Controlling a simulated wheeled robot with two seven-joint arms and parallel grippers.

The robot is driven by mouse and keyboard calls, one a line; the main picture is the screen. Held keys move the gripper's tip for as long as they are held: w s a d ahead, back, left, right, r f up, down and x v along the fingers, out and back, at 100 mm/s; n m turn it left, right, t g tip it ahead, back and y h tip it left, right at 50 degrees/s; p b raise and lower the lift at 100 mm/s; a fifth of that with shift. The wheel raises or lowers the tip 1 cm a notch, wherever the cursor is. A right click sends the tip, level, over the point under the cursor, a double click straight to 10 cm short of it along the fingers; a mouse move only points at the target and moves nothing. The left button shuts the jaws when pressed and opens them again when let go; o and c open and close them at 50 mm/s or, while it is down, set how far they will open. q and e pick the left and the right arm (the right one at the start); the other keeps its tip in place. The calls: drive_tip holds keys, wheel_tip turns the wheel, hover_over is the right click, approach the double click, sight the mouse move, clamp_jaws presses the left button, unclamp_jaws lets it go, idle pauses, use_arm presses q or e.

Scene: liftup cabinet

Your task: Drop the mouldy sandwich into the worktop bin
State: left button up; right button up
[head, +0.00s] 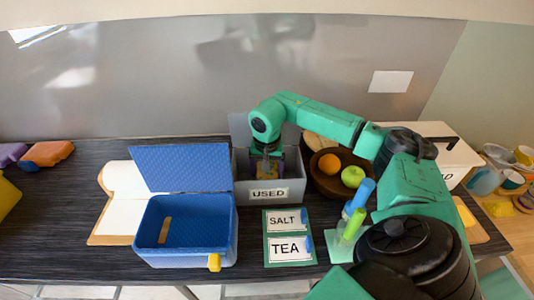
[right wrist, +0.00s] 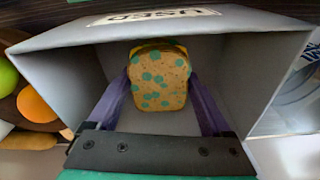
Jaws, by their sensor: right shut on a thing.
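The mouldy sandwich (right wrist: 158,80), tan bread with blue-green spots and a yellow edge, is between the purple fingers of my right gripper (right wrist: 160,92). The fingers are shut on its two sides. In the head view my right gripper (head: 267,166) reaches down into the open grey bin (head: 266,193) labelled USED, and the sandwich is mostly hidden by the gripper and bin wall. In the right wrist view the grey bin's walls (right wrist: 255,60) surround the sandwich and fingers. Whether the sandwich touches the bin floor I cannot tell. My left gripper is not in view.
A blue box (head: 187,232) with its lid raised stands left of the bin. A brown bowl (head: 322,184) with an orange and a green apple stands close on the right. SALT and TEA labels (head: 289,236) lie in front. Coloured cylinders (head: 356,206) stand near my right arm.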

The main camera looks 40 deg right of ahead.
drive_tip(key=shift+f+b, duration=1.45)
drive_tip(key=shift+f, duration=0.5)
drive_tip(key=o, duration=1.2)
drive_tip(key=shift+r, duration=0.1)
drive_tip(key=shift+r, duration=0.35)
wheel_tip(320, 180, up, 14)
drive_tip(key=s+a+b, duration=0.1)
drive_tip(key=b, duration=0.1)
drive_tip(key=shift+s+f, duration=0.2)
drive_tip(key=shift+a, duration=0.1)
